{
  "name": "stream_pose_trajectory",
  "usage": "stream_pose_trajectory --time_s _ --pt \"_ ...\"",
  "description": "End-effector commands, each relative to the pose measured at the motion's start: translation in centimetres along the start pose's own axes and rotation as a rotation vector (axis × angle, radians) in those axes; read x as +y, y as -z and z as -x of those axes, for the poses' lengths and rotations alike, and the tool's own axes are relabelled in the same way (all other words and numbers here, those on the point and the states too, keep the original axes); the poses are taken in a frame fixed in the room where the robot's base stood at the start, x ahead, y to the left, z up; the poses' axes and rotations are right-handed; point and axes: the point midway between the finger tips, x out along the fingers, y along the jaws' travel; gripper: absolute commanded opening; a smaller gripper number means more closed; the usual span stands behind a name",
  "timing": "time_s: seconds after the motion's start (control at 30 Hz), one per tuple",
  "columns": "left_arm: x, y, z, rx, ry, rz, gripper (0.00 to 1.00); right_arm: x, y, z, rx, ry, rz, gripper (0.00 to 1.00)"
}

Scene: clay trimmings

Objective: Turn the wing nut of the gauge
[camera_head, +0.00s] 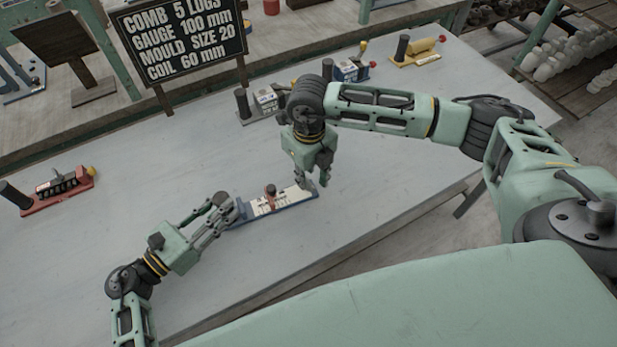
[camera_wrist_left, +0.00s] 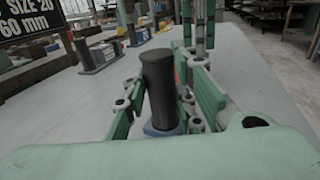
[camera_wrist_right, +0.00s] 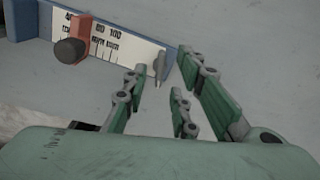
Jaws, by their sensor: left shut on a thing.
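The gauge (camera_head: 283,207) lies on the table, a blue base with a white scale and a red slider (camera_head: 270,192). In the right wrist view the slider (camera_wrist_right: 80,32), with its dark knob (camera_wrist_right: 69,51), stands left of the 100 mark. My left gripper (camera_head: 226,208) is shut on the gauge's dark upright handle (camera_wrist_left: 160,90). My right gripper (camera_head: 322,178) is open at the gauge's right end. A small grey piece there, apparently the wing nut (camera_wrist_right: 159,66), shows between its fingertips (camera_wrist_right: 160,68); contact cannot be told.
A black sign (camera_head: 180,40) reads gauge 100 mm. A red comb-like tool (camera_head: 58,190) lies at the left. Several similar tools, among them a blue one (camera_head: 350,70) and a yellow one (camera_head: 415,52), stand along the back. The table (camera_head: 130,225) is clear around the gauge.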

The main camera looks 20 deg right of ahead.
Motion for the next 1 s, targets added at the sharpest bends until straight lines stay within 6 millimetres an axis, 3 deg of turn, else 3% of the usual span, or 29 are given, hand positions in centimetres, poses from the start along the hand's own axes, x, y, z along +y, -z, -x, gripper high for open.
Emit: stream_pose_trajectory --time_s 0.17,0.47,0.77,1.0 --pt "0.0 0.0 0.0 0.001 -0.001 0.0 0.0 0.0 0.0 -1.4 0.0 0.0 0.001 0.26" --pt "0.0 0.0 0.0 0.001 -0.001 0.0 0.0 0.0 0.0 -1.6 -0.001 0.0 0.0 0.26" --pt "0.0 0.0 0.0 0.0 -0.001 0.0 0.0 0.0 0.0 -1.6 -0.001 0.0 0.0 0.0" --pt "0.0 0.0 0.0 0.0 -0.001 0.0 0.0 0.0 0.0 -1.6 -0.001 0.0 0.0 0.0"
